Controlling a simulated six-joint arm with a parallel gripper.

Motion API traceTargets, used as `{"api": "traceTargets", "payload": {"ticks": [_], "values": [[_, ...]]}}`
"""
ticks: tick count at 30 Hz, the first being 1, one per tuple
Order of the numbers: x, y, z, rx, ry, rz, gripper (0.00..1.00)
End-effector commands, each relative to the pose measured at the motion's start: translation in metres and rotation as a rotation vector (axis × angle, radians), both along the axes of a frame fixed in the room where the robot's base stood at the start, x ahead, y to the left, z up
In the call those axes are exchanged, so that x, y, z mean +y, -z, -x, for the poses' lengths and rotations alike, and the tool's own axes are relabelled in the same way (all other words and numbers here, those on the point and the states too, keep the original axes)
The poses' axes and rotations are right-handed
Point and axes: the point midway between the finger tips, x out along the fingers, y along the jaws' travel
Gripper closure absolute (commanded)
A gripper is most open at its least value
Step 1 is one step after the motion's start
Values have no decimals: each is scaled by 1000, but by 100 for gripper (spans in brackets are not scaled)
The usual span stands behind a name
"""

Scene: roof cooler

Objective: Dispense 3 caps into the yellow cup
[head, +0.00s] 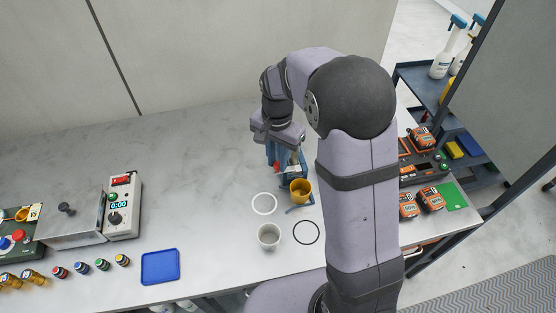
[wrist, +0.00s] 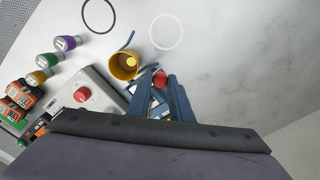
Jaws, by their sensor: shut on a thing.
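The yellow cup (head: 300,192) stands on the table just in front of my gripper (head: 277,165); it also shows in the wrist view (wrist: 116,72). A small pale-yellow round thing (wrist: 132,60) shows inside it; I cannot tell how many caps it holds. My gripper (wrist: 161,84) has its blue fingers shut on a small red knob-like thing (wrist: 160,77), right beside the cup. The fingers partly hide a blue device with white labels (wrist: 148,104) behind the cup. Its outlet is hidden.
A white ring (head: 264,204) and a black ring (head: 306,233) mark the table. Orange devices (head: 431,199) stand right.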

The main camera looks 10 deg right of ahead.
Motion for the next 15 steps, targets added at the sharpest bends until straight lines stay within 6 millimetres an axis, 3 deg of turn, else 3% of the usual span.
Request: {"api": "traceTargets", "payload": {"ticks": [1,3,15], "values": [[0,-3,-6,-19,0,-1,76],[0,-3,-6,-19,0,-1,62],[0,-5,-4,-13,0,-1,62]]}}
